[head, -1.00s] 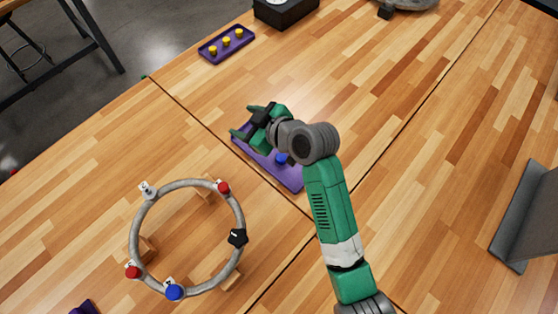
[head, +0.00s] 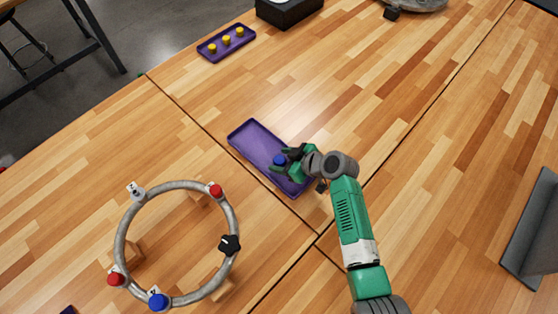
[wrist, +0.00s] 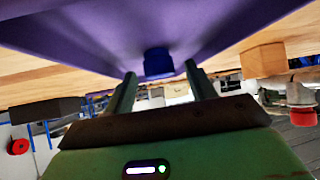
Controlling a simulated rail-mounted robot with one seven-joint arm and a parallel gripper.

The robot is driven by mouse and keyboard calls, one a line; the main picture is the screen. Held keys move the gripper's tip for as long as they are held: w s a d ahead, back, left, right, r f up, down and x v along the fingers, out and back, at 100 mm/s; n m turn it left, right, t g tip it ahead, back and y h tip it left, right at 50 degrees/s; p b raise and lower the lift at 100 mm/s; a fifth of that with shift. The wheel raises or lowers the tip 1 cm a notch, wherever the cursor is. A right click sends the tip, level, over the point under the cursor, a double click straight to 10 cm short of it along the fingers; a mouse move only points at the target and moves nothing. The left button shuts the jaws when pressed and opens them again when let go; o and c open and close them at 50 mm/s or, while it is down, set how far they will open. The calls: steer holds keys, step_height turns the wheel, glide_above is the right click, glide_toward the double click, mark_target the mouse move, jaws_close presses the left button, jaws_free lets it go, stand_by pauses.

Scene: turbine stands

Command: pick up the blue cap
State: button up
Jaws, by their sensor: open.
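A blue cap (head: 280,160) sits in the purple tray (head: 250,135) in the middle of the table in the head view. My gripper (head: 281,162) is low over the right part of this tray, with its fingers on either side of the cap. In the wrist view the blue cap (wrist: 158,63) shows just beyond and between the fingertips (wrist: 159,70), and the purple tray (wrist: 80,30) fills the upper part. The jaws are open and hold nothing. I cannot tell whether a finger touches the cap. Another blue cap (head: 158,302) is on the grey ring at the lower left.
The grey ring (head: 122,229) stands on wooden blocks, with red caps (head: 215,190) and a black piece (head: 230,245) on it. A purple tray (head: 213,56) with yellow caps and a black box (head: 288,10) are at the back. A grey stand (head: 535,232) is at right.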

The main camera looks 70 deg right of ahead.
steer(key=shift+x, duration=0.85)
jaws_close()
steer(key=shift+r, duration=0.55)
step_height(320, 180, up, 3)
steer(key=shift+f, duration=0.25)
steer(key=s+a, duration=0.2)
steer(key=a, duration=0.2)
steer(key=s+a+r, duration=0.1)
steer(key=s+a, duration=0.2)
steer(key=a, duration=0.2)
steer(key=s+a, duration=0.3)
steer(key=a, duration=0.1)
steer(key=shift+s+a+r+p, duration=0.2)
steer(key=shift+a+p, duration=0.15)
steer(key=shift+p, duration=0.05)
